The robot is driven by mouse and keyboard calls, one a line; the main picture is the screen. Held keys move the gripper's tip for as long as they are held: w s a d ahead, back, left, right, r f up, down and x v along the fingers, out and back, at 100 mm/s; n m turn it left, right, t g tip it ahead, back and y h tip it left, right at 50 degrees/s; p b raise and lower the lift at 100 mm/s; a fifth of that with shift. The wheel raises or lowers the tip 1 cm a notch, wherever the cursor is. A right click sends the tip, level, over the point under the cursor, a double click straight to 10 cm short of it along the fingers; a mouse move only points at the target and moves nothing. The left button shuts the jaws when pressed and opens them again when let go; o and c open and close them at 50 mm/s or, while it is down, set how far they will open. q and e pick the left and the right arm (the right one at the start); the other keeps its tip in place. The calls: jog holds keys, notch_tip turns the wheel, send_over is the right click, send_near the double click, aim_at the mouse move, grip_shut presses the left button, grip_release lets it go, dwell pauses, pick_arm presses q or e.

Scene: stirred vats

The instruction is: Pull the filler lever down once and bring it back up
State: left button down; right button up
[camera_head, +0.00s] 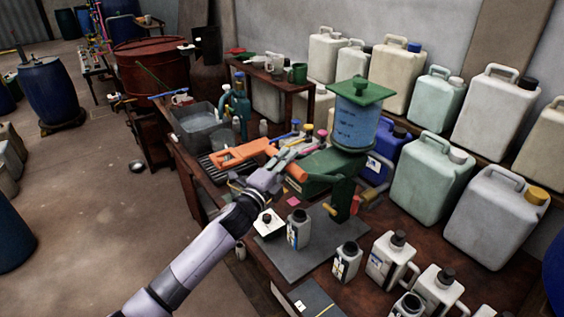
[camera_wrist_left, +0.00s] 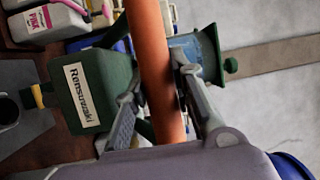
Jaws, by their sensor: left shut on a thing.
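The filler has a green body, a blue cylinder (camera_head: 357,118) and a green square top (camera_head: 361,91); its green housing, labelled "Rensowaki", shows in the left wrist view (camera_wrist_left: 90,92). Its orange lever (camera_head: 288,170) reaches out to the left of the body. My left gripper (camera_head: 290,155) is shut on the lever, and in the left wrist view the fingers (camera_wrist_left: 157,80) lie on both sides of the orange bar (camera_wrist_left: 152,62). The fingers partly hide the lever in the head view. My right gripper is out of view.
Large jerrycans (camera_head: 431,172) crowd the right and back. A grey bin (camera_head: 193,125) and a small shelf stand to the left. Open floor lies left of the table.

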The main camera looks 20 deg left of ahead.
pick_arm(q)
jog(key=w+d+r+p, duration=0.1)
jog(key=w+d+r, duration=0.3)
jog(key=r, duration=0.3)
jog(key=shift+w, duration=0.75)
jog(key=shift+d, duration=0.1)
jog(key=c, duration=1.8)
grip_release()
jog(key=o, duration=0.4)
jog(key=shift+f, duration=0.15)
jog(key=shift+o, duration=0.3)
jog(key=shift+f, duration=0.1)
jog(key=shift+s, duration=0.1)
jog(key=v, duration=1.2)
